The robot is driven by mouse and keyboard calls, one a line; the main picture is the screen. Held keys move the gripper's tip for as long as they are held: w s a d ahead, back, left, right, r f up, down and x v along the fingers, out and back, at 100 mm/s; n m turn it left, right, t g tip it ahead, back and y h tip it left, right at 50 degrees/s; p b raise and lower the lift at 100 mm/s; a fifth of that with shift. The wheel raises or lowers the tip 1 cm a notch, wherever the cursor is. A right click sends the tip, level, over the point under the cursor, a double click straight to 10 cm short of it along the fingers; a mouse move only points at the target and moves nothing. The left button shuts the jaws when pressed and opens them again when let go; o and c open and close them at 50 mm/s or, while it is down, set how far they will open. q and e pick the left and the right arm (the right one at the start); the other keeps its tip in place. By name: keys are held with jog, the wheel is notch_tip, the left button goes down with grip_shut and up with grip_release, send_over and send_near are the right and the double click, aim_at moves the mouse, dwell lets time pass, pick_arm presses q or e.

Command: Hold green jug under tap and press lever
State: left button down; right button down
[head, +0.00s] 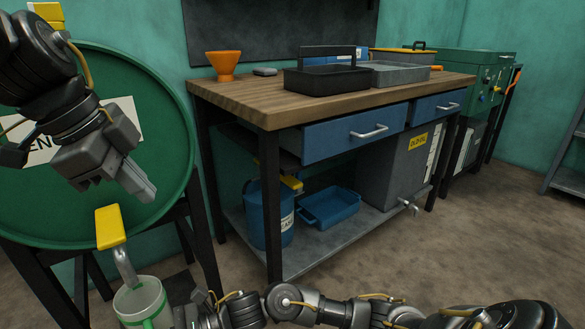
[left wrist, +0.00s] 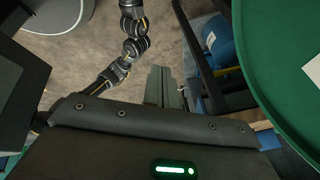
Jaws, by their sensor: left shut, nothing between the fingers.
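A big green drum (head: 160,110) lies on its side on a dark stand at the left. Its tap has a yellow lever (head: 110,227) and a grey spout (head: 126,268) pointing down. The clear jug with green bands (head: 142,303) is under the spout, roughly upright, its lower part cut off by the frame. My left gripper (head: 146,190) is shut and empty, just above and right of the lever, apart from it. Its closed fingers show in the left wrist view (left wrist: 165,88). My right gripper (head: 190,316) is against the jug's right side; its fingertips are hidden.
A workbench (head: 230,95) with an orange funnel (head: 223,65) and trays stands right of the drum. A blue canister (head: 265,215) and blue tray (head: 330,206) are on its lower shelf. The floor at the right (head: 490,235) is clear.

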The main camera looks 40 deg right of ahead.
pick_arm(q)
jog(key=w+a+n+t+y, duration=0.1)
jog(key=w+a+n, duration=0.5)
jog(key=n, duration=0.5)
send_over(112, 235)
jog(key=shift+y, duration=0.3)
jog(key=shift+s+a+f, duration=0.1)
jog(key=shift+a+f, duration=0.05)
jog(key=shift+f, duration=1.95)
dwell(0.4)
jog(key=shift+f, duration=2.45)
dwell(1.6)
